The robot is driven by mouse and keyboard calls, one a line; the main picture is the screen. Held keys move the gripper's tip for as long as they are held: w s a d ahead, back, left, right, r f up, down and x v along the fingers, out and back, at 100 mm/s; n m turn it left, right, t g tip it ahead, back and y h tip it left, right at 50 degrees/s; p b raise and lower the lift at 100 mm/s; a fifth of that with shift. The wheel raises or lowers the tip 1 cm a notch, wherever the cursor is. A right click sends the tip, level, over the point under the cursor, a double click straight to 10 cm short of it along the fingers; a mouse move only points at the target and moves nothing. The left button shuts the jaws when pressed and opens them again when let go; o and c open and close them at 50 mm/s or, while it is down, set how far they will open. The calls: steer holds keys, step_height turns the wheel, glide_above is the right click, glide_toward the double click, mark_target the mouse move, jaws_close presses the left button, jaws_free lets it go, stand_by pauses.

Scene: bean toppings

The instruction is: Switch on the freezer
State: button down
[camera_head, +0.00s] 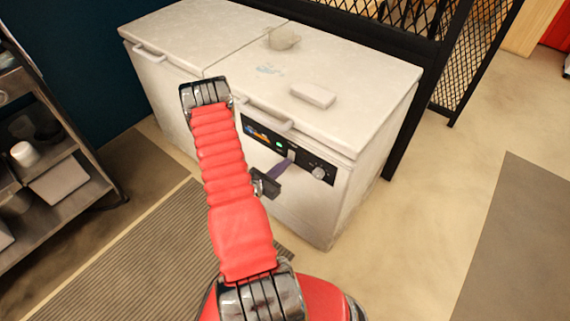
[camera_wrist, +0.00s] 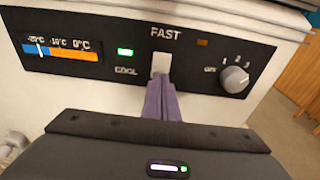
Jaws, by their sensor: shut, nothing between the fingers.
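The white chest freezer (camera_head: 350,90) stands ahead with its lids closed. Its black control panel (camera_head: 258,140) is on the front, and it also fills the top of the wrist view (camera_wrist: 205,65). The panel has a white rocker switch (camera_wrist: 161,62) under the word FAST, a lit green light (camera_wrist: 125,52) above COOL, and a grey knob (camera_wrist: 235,79) marked OFF, 1, 2, 3. The knob's setting is hard to read. My gripper (camera_head: 288,162), with purple fingers, is shut and empty. Its tips are at the lower part of the switch; I cannot tell whether they touch.
A small box (camera_head: 313,96) and a grey lump (camera_head: 283,38) lie on the freezer lids. A metal shelf (camera_head: 70,180) stands at the left. A black mesh partition (camera_head: 440,60) rises behind. The floor at the right is open.

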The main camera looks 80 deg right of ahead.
steer(key=shift+s+d, duration=0.1)
steer(key=shift+d, duration=0.1)
steer(key=shift+s+d+f, duration=0.1)
steer(key=shift+d, duration=0.1)
steer(key=shift+a, duration=0.1)
stand_by(0.3)
steer(key=w+a+f, duration=0.1)
steer(key=w+a, duration=0.1)
steer(key=a, duration=0.4)
steer(key=w+a+f, duration=0.1)
steer(key=w+a, duration=0.2)
steer(key=a, duration=0.3)
steer(key=shift+w+a, duration=0.3)
steer(key=shift+a, duration=0.05)
stand_by(0.5)
